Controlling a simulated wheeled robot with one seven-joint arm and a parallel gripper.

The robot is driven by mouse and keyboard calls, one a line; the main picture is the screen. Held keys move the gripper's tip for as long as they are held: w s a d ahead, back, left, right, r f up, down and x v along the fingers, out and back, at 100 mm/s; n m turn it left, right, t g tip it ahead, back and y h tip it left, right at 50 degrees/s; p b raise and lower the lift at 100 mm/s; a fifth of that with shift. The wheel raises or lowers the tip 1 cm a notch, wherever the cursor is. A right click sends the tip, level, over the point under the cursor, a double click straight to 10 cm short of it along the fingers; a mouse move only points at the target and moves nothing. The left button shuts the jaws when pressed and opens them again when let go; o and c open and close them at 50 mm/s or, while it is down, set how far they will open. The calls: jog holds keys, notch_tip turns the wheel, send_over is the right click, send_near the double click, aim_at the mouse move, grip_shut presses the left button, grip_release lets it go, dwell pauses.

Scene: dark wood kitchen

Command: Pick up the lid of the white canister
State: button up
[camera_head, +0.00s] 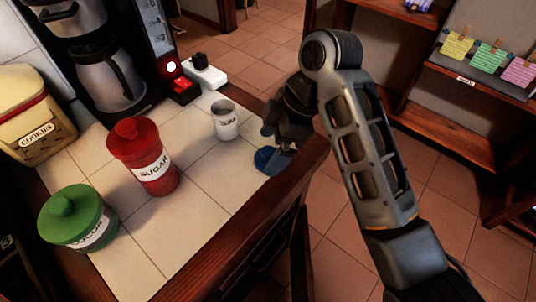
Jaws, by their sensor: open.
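A small white container (226,122) with dark lettering stands upright on the tiled counter. It looks like a mug or canister, and no lid shows on it. My gripper (287,148) is open, pointing down to its right and apart from it, near the counter's right edge. A blue, roundish flat thing (266,160) lies on the counter just below and left of my gripper. I cannot tell whether it is a lid or whether the fingers touch it. Another bit of blue shows beside my gripper, partly hidden.
A red sugar canister (144,157), a green-lidded canister (77,217) and a cream cookies jar (33,115) stand at the left. A coffee maker (107,70) is behind them. The counter's wooden edge (222,268) runs along the right. Some front tiles are clear.

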jog(key=shift+x, duration=1.1)
jog(key=c, duration=1.1)
jog(key=shift+r, duration=0.2)
